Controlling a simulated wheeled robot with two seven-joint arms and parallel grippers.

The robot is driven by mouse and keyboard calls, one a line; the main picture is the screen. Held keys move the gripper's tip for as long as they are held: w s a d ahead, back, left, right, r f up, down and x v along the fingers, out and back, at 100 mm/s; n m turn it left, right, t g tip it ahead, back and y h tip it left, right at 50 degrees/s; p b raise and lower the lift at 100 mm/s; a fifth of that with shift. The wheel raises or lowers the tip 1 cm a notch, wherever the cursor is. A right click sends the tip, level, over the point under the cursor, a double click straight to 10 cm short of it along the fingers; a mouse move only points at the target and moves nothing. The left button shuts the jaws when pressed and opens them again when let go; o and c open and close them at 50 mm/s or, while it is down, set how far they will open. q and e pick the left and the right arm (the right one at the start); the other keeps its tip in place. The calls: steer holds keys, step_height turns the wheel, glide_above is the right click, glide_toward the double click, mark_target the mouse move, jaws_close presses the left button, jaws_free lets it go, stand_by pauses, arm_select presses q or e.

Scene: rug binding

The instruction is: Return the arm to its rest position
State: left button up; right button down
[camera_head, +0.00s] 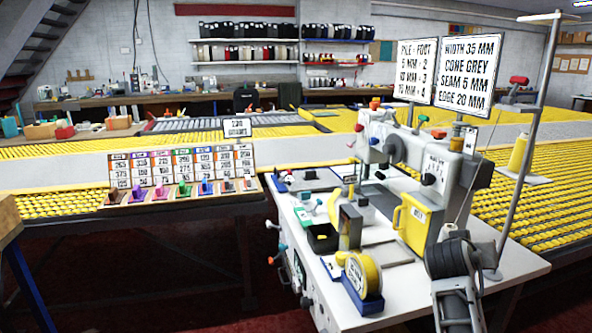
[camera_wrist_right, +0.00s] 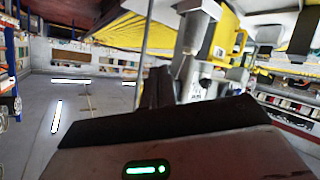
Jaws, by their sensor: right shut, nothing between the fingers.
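In the right wrist view, my right gripper (camera_wrist_right: 157,88) shows as dark fingers close together above the pale housing with a green light. It is shut with nothing held. Behind it, tilted and partly hidden by it, is the sewing machine with a yellow part (camera_wrist_right: 228,38). The grey sewing machine (camera_head: 437,165) stands on a white worktable (camera_head: 512,270) at the right.
A thread stand (camera_head: 527,150) rises at the right. Yellow roller conveyors (camera_head: 50,204) run behind, with a card board (camera_head: 180,175) at the left. The floor at the front left is clear.

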steer(key=s+a+f+n+t+y, duration=0.1)
steer(key=s+a+f+n+y, duration=0.1)
steer(key=s+a+f, duration=0.35)
steer(key=s+a+f+n+t+y, duration=0.1)
steer(key=s+a+f+n+y, duration=0.15)
steer(key=f, duration=0.55)
steer(key=s+a+f+n+y, duration=0.25)
steer(key=s+a+f, duration=0.2)
steer(key=f, duration=0.25)
steer(key=s+a+f+y, duration=0.2)
steer(key=s+a+f, duration=0.1)
steer(key=s+a, duration=0.2)
steer(key=s+a+f+y, duration=0.3)
steer(key=s+a, duration=0.2)
steer(key=s, duration=0.5)
steer(key=shift+a+g, duration=0.4)
steer(key=shift+f, duration=0.1)
